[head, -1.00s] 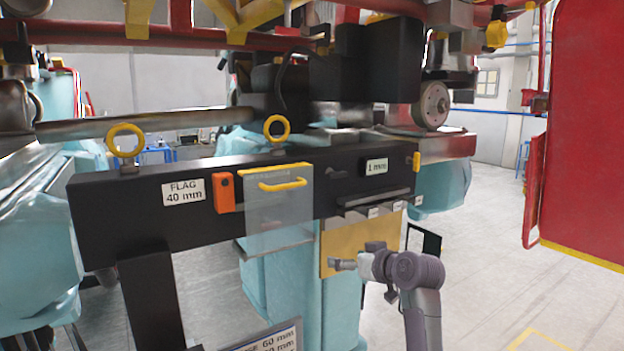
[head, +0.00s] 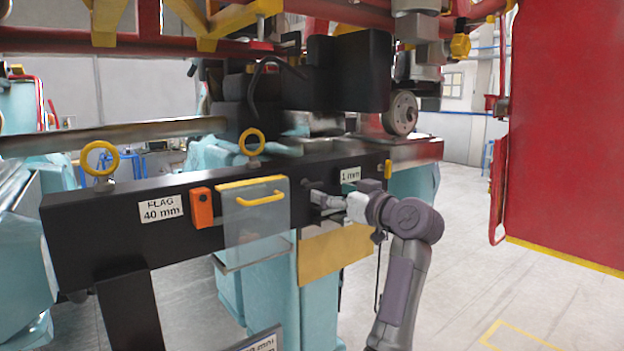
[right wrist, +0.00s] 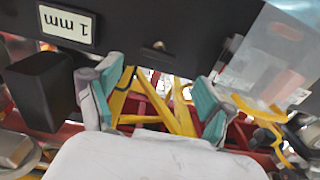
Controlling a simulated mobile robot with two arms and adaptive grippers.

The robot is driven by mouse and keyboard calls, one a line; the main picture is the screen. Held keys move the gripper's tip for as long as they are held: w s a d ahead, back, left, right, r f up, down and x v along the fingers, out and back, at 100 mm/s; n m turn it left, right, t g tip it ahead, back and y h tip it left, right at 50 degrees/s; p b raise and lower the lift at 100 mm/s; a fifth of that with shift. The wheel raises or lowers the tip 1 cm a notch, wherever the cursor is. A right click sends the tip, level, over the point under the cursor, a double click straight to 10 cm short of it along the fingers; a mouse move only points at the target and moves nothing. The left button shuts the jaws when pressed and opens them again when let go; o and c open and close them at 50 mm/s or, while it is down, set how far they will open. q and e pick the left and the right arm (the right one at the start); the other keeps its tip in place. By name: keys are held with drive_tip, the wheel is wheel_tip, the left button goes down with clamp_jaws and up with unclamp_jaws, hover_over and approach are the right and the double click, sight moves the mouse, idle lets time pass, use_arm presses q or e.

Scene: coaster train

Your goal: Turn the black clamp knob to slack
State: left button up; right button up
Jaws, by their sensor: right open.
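The black beam (head: 120,220) carries a small dark knob (right wrist: 158,46), which looks like the clamp knob. In the right wrist view it sits on the beam's face between the 1 mm label (right wrist: 67,24) and the clear cover; its turned position is too small to tell. My right gripper (head: 322,201) is in front of the beam, right of the clear cover. In the wrist view its teal-padded fingers (right wrist: 155,100) are spread with nothing between them, and the knob shows beyond them. My left gripper is out of view.
A clear cover (head: 250,222) with a yellow handle hangs left of my right gripper. An orange block (head: 202,208) and the FLAG 40 mm label (head: 161,208) are farther left. A yellow panel (head: 325,255) is below. A red panel (head: 570,130) stands at right; floor between is clear.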

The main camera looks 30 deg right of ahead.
sight(315, 186)
drive_tip(key=w+p, duration=0.1)
drive_tip(key=w, duration=0.2)
drive_tip(key=w+p, duration=0.1)
drive_tip(key=w, duration=0.2)
drive_tip(key=shift+w+a+r, duration=0.15)
drive_tip(key=shift+a, duration=0.05)
drive_tip(key=shift+w+f, duration=0.2)
drive_tip(key=shift+w, duration=0.45)
drive_tip(key=c, duration=1.2)
drive_tip(key=shift+o, duration=0.2)
